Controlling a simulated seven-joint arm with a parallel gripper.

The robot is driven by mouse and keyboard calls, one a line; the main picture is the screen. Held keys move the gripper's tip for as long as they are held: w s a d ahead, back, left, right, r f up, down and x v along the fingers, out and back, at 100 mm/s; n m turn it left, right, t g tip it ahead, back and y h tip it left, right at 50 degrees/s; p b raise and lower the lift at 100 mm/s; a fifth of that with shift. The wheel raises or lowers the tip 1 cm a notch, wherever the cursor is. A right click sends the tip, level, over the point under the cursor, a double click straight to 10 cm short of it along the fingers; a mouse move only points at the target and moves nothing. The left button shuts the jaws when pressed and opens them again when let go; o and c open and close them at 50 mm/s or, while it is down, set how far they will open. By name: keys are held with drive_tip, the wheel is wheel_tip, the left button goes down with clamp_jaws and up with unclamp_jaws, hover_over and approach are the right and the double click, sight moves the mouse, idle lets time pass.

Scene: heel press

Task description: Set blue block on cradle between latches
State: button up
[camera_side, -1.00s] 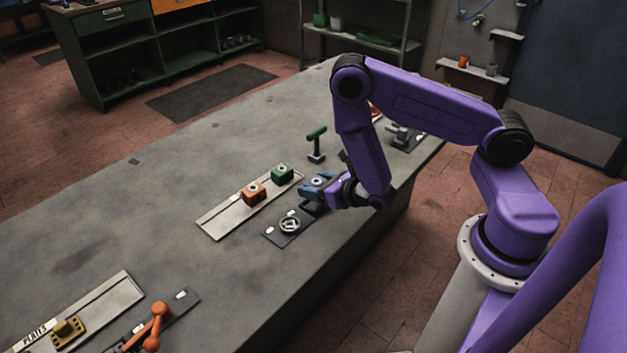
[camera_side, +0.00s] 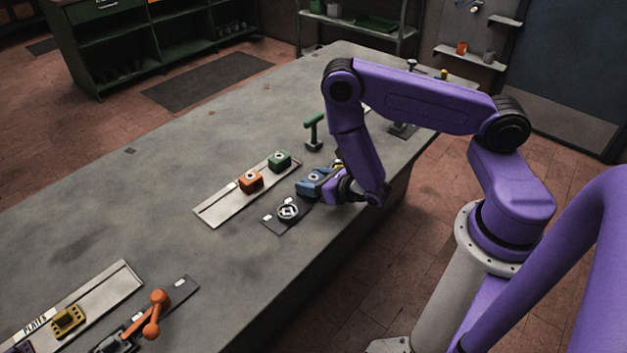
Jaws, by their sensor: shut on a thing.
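My gripper (camera_side: 325,186) is shut on the blue block (camera_side: 312,181), beside the right edge of the bench. The block is just up and right of a dark plate (camera_side: 270,222) that bears a round pale-ringed fixture (camera_side: 287,211). I cannot tell whether the block touches anything below it; my gripper and wrist hide part of that spot. I cannot clearly make out the cradle or its latches.
An orange block (camera_side: 251,181) and a green block (camera_side: 280,160) sit on a pale strip (camera_side: 217,213). A green T-handled post (camera_side: 313,133) stands behind. An orange-handled lever (camera_side: 156,312) and a yellow part (camera_side: 67,320) are at front left.

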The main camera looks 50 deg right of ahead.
drive_tip(key=shift+f, duration=0.35)
idle(0.4)
drive_tip(key=o, duration=1.3)
drive_tip(key=shift+v, duration=5.95)
